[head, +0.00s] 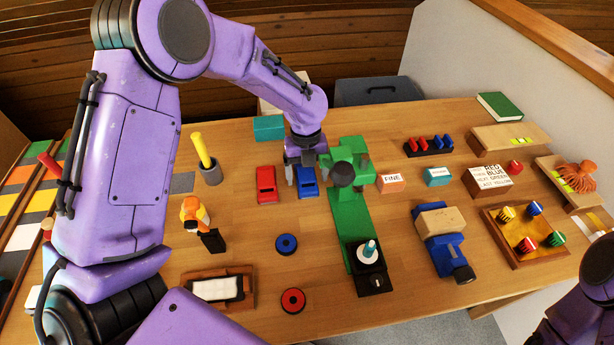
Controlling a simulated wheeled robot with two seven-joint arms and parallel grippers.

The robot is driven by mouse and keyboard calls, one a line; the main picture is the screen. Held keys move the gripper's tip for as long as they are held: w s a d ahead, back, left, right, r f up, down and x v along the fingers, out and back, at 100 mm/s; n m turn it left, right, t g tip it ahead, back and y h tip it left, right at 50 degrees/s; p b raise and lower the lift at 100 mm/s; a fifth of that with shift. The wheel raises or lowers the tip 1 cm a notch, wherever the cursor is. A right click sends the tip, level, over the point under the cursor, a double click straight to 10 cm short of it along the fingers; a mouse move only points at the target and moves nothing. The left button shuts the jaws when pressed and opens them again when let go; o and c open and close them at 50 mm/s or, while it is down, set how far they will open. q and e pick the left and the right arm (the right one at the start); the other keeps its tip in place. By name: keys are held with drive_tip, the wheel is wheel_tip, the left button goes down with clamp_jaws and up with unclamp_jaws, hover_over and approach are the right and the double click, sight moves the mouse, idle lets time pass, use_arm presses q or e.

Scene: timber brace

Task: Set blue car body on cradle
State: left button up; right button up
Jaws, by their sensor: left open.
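The blue car body (307,187) lies on the wooden table, just right of a red car body (266,184). My left gripper (305,171) is open above the blue car's far end, with its fingers toward either side of it. The gripper hides that end, and I cannot tell whether the fingers touch it. No part is clearly recognisable as the cradle; a wooden holder with a white pad (214,289) lies at the front left. My right gripper is out of view; only part of my right arm shows at the lower right.
A green machine (348,215) stands close right of the blue car. Blue (286,244) and red (293,300) discs lie in front. A blue vise with a wooden block (435,222), a tray of colored pegs (510,255) and signs are at right. A cup with a yellow tool (211,174) stands left.

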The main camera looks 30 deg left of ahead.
use_arm(q)
drive_tip(key=shift+s, duration=0.2)
drive_tip(key=shift+s+r, duration=0.15)
drive_tip(key=shift+c, duration=1.2)
drive_tip(key=c, duration=0.9)
